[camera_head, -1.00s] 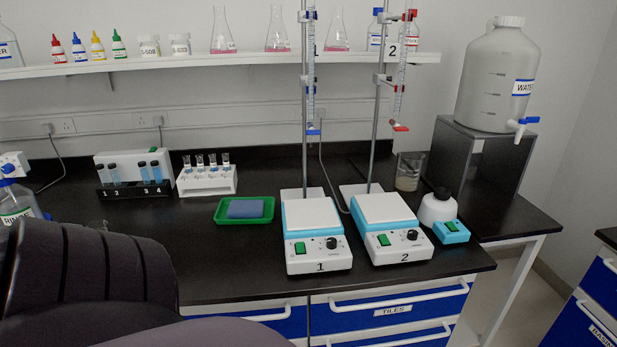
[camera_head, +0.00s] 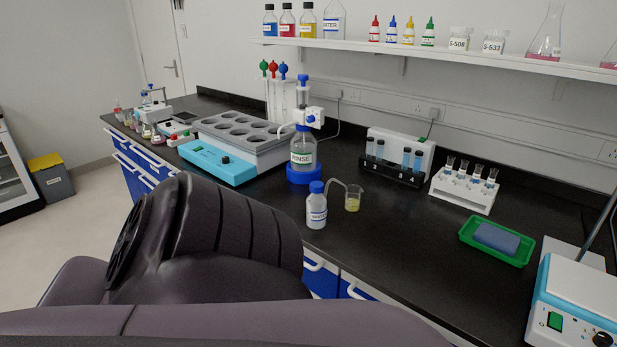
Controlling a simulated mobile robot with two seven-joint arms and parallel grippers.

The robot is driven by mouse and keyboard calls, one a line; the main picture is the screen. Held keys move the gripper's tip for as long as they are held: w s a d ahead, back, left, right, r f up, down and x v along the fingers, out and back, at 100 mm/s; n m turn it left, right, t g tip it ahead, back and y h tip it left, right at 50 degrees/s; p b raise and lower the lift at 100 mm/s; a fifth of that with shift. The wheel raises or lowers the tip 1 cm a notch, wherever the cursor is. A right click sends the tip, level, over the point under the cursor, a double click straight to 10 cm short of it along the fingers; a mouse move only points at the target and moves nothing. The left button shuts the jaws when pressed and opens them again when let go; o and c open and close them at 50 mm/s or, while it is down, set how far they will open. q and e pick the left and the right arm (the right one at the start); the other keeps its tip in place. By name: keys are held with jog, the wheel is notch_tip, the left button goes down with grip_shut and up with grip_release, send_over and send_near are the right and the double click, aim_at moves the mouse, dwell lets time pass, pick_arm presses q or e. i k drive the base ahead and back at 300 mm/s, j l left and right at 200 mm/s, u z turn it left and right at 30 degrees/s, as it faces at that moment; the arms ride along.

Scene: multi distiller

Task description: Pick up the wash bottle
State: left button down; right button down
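The wash bottle (camera_head: 316,209) is a small clear bottle with a blue cap, a label and a bent spout. It stands upright near the bench's front edge. Its spout reaches right toward a small glass beaker (camera_head: 353,201) with yellowish liquid. A larger RINSE bottle (camera_head: 303,150) with a dispenser top stands behind it in a blue base. A dark arm of mine fills the lower left and partly covers the bench front. Neither of my grippers is in view.
A water bath (camera_head: 210,163) with round openings stands to the left of the RINSE bottle. To the right are a black vial rack (camera_head: 392,172), a white rack (camera_head: 463,190), a green tray (camera_head: 497,255) and a stirrer (camera_head: 575,300).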

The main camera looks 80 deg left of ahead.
aim_at(316, 206)
jog(key=k+u, duration=0.1)
jog(key=u, duration=2.2)
